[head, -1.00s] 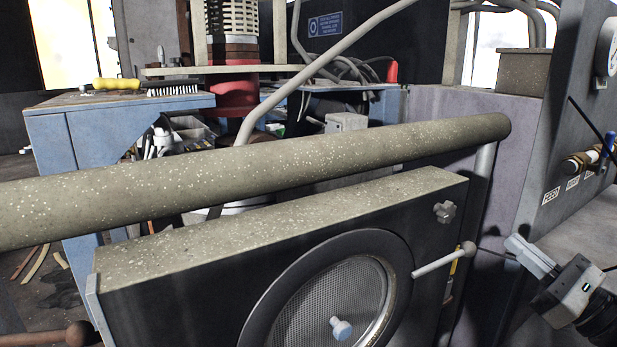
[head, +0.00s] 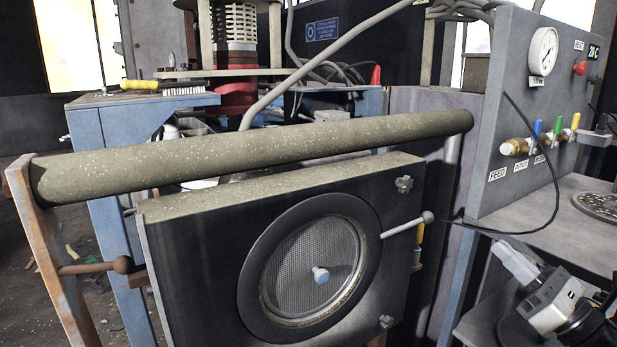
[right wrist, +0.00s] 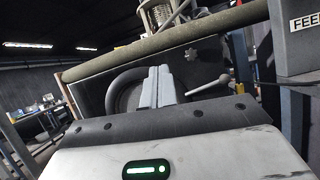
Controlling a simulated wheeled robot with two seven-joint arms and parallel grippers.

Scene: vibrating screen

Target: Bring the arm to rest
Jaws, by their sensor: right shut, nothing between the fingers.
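My right gripper (head: 512,262) is in the lower right of the head view, pointing up and left. Its pale fingers are together with nothing between them. It is apart from the dark screen box (head: 190,260) and right of the white lever (head: 405,226) with a round knob. In the right wrist view my gripper fingers (right wrist: 154,90) are closed side by side, with the box's round ring (right wrist: 118,92) behind them. My left gripper does not show.
A thick speckled bar (head: 250,155) runs above the box. A grey panel (head: 510,110) with a gauge (head: 542,50) and coloured valves stands at right, a black cable (head: 555,190) hanging before it. A blue bench (head: 105,125) holds a brush (head: 183,88). A grey shelf (head: 560,240) lies behind my gripper.

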